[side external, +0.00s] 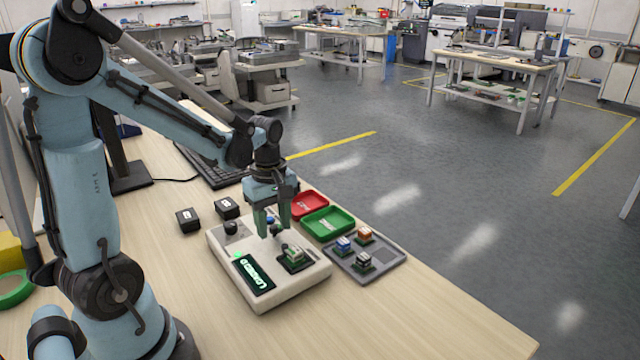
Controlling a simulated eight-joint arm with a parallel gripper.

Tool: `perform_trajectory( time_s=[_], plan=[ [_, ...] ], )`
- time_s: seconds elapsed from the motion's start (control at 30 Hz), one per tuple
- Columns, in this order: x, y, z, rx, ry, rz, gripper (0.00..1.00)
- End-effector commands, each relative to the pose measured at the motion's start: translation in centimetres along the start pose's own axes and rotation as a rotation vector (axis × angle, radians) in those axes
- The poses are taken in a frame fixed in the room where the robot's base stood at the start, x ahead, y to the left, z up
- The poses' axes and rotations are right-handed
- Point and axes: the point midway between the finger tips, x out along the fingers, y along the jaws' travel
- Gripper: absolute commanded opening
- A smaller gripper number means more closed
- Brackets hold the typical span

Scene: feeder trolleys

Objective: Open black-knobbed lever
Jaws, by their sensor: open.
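A pale box-shaped device (285,296) sits on the wooden table, with a dark display (254,273) showing green letters that seem to read "LOADED". On its right part, a small green board with a pale block (295,254) sits in a dark socket. A small dark-knobbed lever (276,231) seems to stand by the socket, partly hidden by my fingers. My gripper (273,224) is open, pointing down just above this lever, with its fingers either side. I cannot tell whether they touch it. A bit of blue shows between the fingers. A round black knob (231,228) is on the device's back left.
A red tray (309,203) and a green tray (328,222) lie behind the device. A grey tray (391,262) with small coloured blocks is to its right. Two black boxes (188,220) and a keyboard (205,165) are behind left. The table's front right is clear.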

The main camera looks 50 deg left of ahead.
Motion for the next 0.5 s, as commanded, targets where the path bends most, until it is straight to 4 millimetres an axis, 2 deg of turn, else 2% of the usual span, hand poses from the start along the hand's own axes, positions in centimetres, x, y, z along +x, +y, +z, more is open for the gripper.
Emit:
perform_trajectory(
  time_s=[0.07,0.33,0.5],
  plan=[
    [-0.01,0.0,0.0,0.0,0.0,0.0,0.43],
    [-0.03,0.01,0.0,0.0,0.0,0.0,0.02],
    [-0.04,0.02,0.0,0.002,0.0,0.0,0.0]
  ],
)
